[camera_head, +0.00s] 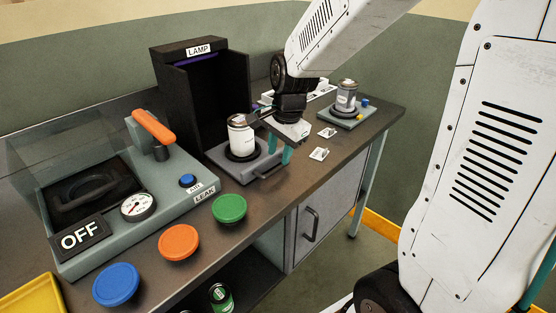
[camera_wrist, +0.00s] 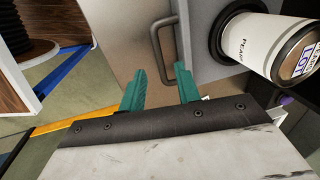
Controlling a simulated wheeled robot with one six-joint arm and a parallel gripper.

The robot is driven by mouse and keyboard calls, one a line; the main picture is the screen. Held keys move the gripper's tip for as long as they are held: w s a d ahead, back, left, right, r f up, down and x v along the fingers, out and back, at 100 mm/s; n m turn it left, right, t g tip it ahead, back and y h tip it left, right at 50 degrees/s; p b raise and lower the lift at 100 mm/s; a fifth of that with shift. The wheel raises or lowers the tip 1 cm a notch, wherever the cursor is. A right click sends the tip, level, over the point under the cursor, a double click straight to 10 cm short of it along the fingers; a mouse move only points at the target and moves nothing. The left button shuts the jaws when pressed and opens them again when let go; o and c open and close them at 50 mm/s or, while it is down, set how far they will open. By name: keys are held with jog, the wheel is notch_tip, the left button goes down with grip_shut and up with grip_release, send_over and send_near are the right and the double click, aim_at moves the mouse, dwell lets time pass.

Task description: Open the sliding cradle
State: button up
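The sliding cradle (camera_head: 221,157) is a grey tray at the front of the black lamp box. A white can with a dark lid (camera_head: 240,140) stands upright on it. The cradle also shows in the wrist view (camera_wrist: 207,62). A dark loop handle (camera_head: 270,171) is on its front edge; it shows in the wrist view too (camera_wrist: 170,67). My gripper (camera_head: 280,149) is beside the cradle, near the handle. In the wrist view its teal fingers (camera_wrist: 160,88) are apart with nothing clamped between them. I cannot tell whether a finger touches the handle.
The black lamp box (camera_head: 165,88) stands behind the cradle. A leak tester (camera_head: 110,239) with an orange lever is at left. Green (camera_head: 229,209), orange (camera_head: 178,242) and blue (camera_head: 116,284) round pads line the front. Another can (camera_head: 346,97) stands on a grey base at right.

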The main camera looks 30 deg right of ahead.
jog(key=r, duration=0.3)
jog(key=shift+s+d+r, duration=0.15)
jog(key=shift+s+r, duration=0.1)
jog(key=shift+s, duration=0.05)
jog(key=s+a+r+n, duration=0.1)
jog(key=s+r+n, duration=0.2)
jog(key=s+n, duration=0.4)
jog(key=s+a+r+n, duration=0.1)
jog(key=s+r+n, duration=0.2)
jog(key=s+n, duration=0.4)
jog(key=s, duration=0.9)
jog(key=shift+r+g+h, duration=0.2)
jog(key=shift+g+h, duration=0.1)
jog(key=shift+h, duration=0.1)
